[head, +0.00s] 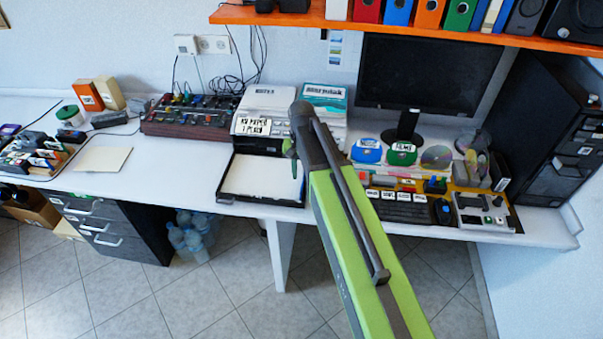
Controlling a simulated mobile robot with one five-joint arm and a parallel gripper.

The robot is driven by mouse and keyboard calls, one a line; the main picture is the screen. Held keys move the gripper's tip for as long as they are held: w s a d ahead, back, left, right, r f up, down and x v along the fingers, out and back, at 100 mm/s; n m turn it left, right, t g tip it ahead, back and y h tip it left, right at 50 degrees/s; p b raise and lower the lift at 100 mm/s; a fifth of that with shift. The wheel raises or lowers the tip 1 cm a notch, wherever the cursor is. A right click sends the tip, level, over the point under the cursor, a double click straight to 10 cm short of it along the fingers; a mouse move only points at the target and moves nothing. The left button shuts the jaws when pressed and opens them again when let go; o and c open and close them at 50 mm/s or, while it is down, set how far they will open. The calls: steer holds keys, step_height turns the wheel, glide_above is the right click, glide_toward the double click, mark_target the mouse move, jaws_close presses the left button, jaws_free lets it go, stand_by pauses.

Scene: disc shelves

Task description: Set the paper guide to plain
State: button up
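A white and grey printer (268,98) stands on the desk left of my arm. Its front carries a white label (253,126) with small black lettering, which I cannot read with certainty. A black tray (222,190) with white paper (258,174) extends from its front. I cannot make out the paper guide or its setting. My green arm reaches up from the bottom right, and its dark end hides the printer's right part. My gripper (291,150) is seen only in small part, above the tray's right side; its fingers are too small and hidden to judge.
A dark red rack (190,116) of small items is left of the printer. A monitor (426,75), discs (436,157), a keyboard (397,208) and a control box (482,212) are on the right. An orange shelf (400,27) overhangs the desk. Bare desk (170,172) shows left of the tray.

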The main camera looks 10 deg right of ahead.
step_height(320, 180, up, 11)
steer(key=p, duration=0.9)
steer(key=shift+f, duration=0.15)
steer(key=s+d+n, duration=0.3)
steer(key=s, duration=0.9)
steer(key=shift+d+n, duration=0.25)
steer(key=shift+n, duration=0.05)
stand_by(0.7)
